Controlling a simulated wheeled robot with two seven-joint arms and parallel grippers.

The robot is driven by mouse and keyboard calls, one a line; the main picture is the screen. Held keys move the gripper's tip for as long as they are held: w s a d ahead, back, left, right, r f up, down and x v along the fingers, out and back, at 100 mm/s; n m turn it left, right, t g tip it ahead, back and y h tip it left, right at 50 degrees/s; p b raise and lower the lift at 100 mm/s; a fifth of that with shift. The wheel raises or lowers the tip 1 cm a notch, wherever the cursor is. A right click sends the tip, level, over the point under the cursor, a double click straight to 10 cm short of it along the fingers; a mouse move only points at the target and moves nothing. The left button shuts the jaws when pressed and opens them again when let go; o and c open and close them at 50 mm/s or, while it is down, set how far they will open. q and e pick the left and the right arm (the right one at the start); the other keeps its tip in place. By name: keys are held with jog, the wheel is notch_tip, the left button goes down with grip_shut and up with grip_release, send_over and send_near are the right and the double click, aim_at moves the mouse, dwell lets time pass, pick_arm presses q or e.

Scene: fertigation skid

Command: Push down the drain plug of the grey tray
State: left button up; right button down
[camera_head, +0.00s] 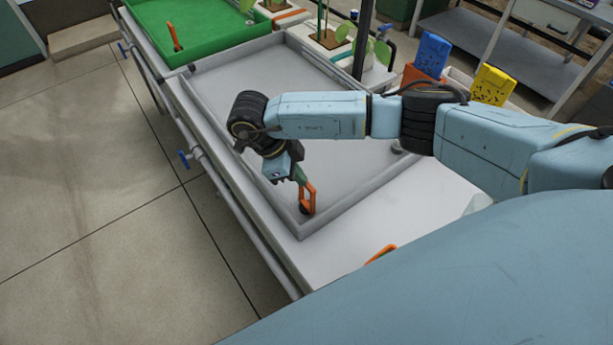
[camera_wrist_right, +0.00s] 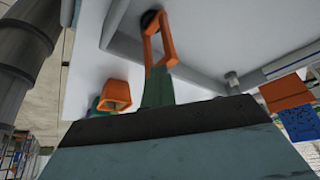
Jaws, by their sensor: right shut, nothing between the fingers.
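The grey tray (camera_head: 265,75) lies on the bench, its floor bare around the near corner. Its drain plug (camera_head: 309,198), an orange loop handle on a dark stopper, stands in that corner. The plug also shows in the wrist view (camera_wrist_right: 168,45), with the round dark stopper at its far end. My right gripper (camera_head: 300,177) is shut and empty, pointing down at the top of the handle. In the wrist view its green fingertips (camera_wrist_right: 158,74) meet or overlap the handle's near end; I cannot tell if they touch. How deep the stopper sits is unclear. My left gripper is out of view.
A green tray (camera_head: 205,25) with an upright orange plug (camera_head: 174,37) adjoins at the back. Potted plants, a dark post (camera_head: 362,40) and blue (camera_head: 432,53) and yellow (camera_head: 491,84) pieces stand along the far side. An orange object (camera_head: 381,253) lies near the front, partly hidden.

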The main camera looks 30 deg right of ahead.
jog(key=w+a+f+b+v, duration=0.1)
jog(key=a+v, duration=0.1)
jog(key=v, duration=1.1)
jog(key=shift+w+a+r, duration=0.2)
jog(key=shift+w, duration=0.15)
jog(key=x, duration=1.3)
jog(key=shift+s+d, duration=0.15)
jog(key=shift+s, duration=0.1)
